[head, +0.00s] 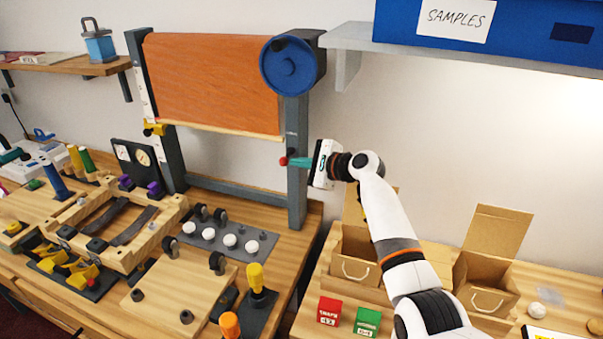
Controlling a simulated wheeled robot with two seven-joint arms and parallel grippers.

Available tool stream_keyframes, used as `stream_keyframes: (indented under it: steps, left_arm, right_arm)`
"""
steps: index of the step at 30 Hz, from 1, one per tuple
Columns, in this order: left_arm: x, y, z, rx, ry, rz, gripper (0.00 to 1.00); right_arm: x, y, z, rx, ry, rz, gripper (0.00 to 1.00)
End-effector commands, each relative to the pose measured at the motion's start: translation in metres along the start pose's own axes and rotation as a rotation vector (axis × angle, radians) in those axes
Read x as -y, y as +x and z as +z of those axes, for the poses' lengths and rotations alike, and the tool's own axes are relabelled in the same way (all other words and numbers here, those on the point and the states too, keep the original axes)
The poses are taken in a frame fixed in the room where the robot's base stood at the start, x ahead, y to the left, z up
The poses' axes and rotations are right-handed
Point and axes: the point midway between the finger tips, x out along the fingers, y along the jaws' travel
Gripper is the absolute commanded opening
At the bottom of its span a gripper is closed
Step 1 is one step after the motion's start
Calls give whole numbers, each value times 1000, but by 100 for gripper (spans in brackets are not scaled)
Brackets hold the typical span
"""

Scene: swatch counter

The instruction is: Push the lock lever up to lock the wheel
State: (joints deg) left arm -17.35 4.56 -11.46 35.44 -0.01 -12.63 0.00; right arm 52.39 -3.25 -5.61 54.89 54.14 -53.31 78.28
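The blue wheel (291,66) sits at the top right of a dark grey frame (297,180) that carries an orange cloth (213,83). A small lever with a red knob (283,161) sticks out at the right post of the frame, below the wheel. My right gripper (294,162) reaches in from the right, with its teal fingers at the post right beside the red knob. I cannot tell whether the fingers touch the lever or how far apart they are. The lever's base is partly hidden by the fingers. My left gripper is not in view.
A shelf bracket (346,62) and a blue SAMPLES bin (495,25) are above my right arm. Wooden fixtures crowd the left bench.

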Motion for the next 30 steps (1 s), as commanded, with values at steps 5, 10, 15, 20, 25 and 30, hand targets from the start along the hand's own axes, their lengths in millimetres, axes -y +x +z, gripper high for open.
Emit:
stream_keyframes:
  steps: [5,10,15,20,25,30]
  left_arm:
    - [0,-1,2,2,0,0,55]
    - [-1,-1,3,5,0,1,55]
    - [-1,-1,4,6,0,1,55]
    - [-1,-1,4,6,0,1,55]
    - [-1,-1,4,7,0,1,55]
    - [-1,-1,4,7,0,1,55]
  right_arm:
    - [-6,3,-3,-5,-1,1,0]
    - [-8,4,-2,-4,-1,1,0]
    - [-8,4,-2,-4,-1,1,0]
    - [-8,4,-2,-5,-1,1,0]
    - [-8,4,-2,-5,-1,1,0]
    - [-8,4,-2,-5,-1,1,0]
